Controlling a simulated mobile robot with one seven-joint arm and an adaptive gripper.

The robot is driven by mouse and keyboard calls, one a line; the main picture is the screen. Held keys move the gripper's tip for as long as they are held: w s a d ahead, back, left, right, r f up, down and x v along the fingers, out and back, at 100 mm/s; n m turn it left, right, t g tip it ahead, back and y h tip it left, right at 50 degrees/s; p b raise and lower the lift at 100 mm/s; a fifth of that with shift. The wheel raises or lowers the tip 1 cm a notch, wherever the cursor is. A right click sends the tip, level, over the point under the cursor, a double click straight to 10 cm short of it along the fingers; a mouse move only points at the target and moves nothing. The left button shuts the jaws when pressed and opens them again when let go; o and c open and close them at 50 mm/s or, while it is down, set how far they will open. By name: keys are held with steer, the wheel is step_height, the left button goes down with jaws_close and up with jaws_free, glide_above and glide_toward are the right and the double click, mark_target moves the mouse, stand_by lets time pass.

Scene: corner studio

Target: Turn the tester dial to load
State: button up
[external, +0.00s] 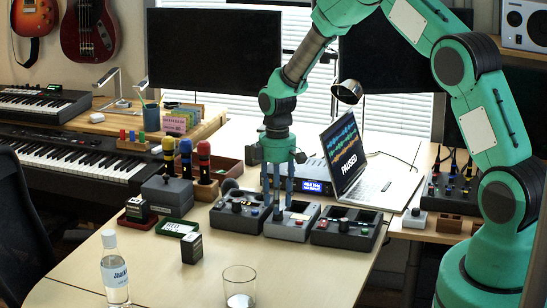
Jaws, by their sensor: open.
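Several grey desk boxes with knobs stand in a row on the light wooden desk. My gripper (278,203) points straight down with its fingers apart, over the back left part of the middle grey box (290,228). The fingers cover part of that box's top, and I cannot tell whether they touch a knob. The left grey box (238,226) has a dark knob and coloured buttons. The right grey box (346,233) has a dark recessed top. Labels are too small to read, so I cannot tell which box is the tester or where its dial points.
A laptop (347,163) showing "PAUSED" stands open behind the right box. A blue-lit display unit (312,187) sits behind the middle box. A clear glass (239,285), a bottle (115,270) and a small dark box (191,249) stand in front. The front right desk is clear.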

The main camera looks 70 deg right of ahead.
steer(key=shift+f, duration=1.35)
steer(key=shift+c, duration=0.2)
